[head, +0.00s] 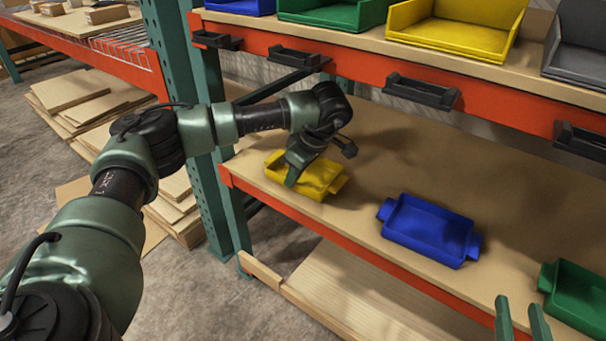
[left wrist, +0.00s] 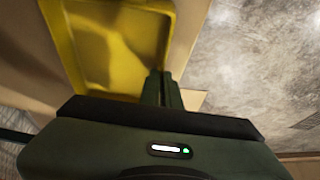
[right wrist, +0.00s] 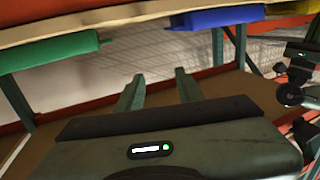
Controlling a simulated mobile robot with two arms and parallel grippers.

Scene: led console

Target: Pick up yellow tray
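The yellow tray (head: 318,173) is at the left end of the middle shelf in the head view. It is shallow, with a tab handle at its right end. My left gripper (head: 293,178) reaches down to its near long wall. In the left wrist view the tray (left wrist: 105,45) fills the upper left, and the left fingers (left wrist: 161,88) are close together at its rim, seemingly shut on the wall. The exact contact is hidden. Whether the tray is off the shelf is hard to tell. My right gripper (head: 522,318) is open and empty at the lower right; its spread fingers (right wrist: 160,90) show in the right wrist view.
A blue tray (head: 430,231) and a green tray (head: 577,294) sit to the right on the same shelf (head: 375,190). An orange beam with black handles (head: 422,91) runs above, carrying several bins. A green upright post (head: 210,190) stands left of the yellow tray.

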